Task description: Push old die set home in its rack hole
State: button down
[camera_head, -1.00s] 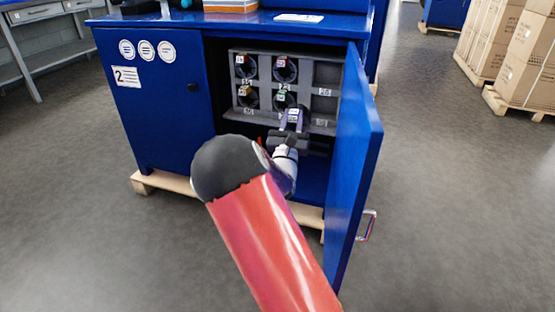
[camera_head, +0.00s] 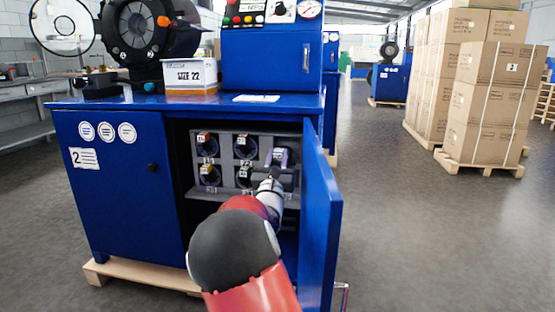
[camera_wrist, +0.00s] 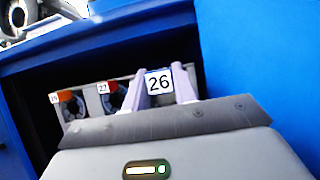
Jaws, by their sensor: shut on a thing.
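The old die set, with a white "26" tag (camera_wrist: 158,82), is between the two pale fingers of my gripper (camera_wrist: 161,88) in the wrist view. My gripper is shut on it. In the head view my gripper (camera_head: 280,157) is at the upper right hole of the grey die rack (camera_head: 226,192) inside the blue cabinet. The fingers and wrist cover the die set and most of that hole there. I cannot tell how deep the die set sits.
Other die sets fill holes to the left, including an upper left one (camera_head: 207,146) and an upper middle one (camera_head: 245,146). The open blue door (camera_head: 318,225) stands close on the right of my arm. The closed left door (camera_head: 120,190) bounds the other side.

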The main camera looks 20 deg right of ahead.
aim_at(282, 149)
jog(key=shift+w+d+r+p, duration=0.1)
jog(key=shift+w+d+p, duration=0.1)
jog(key=shift+w+d, duration=0.45)
jog(key=shift+w+d+r+p, duration=0.15)
jog(key=shift+w+d, duration=0.3)
jog(key=shift+w, duration=0.45)
jog(key=shift+w+d+r+p, duration=0.1)
jog(key=shift+w+d+p, duration=0.1)
jog(key=shift+w+d, duration=0.45)
jog(key=shift+w+a, duration=0.1)
jog(key=shift+w, duration=0.05)
jog(key=w+d+p, duration=0.2)
jog(key=w+d, duration=0.1)
jog(key=w, duration=0.2)
jog(key=shift+w+d+p, duration=0.2)
jog(key=shift+d+p, duration=0.1)
jog(key=shift+p, duration=0.1)
dwell(2.8)
jog(key=c, duration=1.3)
grip_release()
jog(key=shift+r, duration=0.1)
jog(key=shift+o, duration=1.3)
jog(key=v, duration=0.8)
jog(key=shift+w+b, duration=0.1)
jog(key=shift+b, duration=0.3)
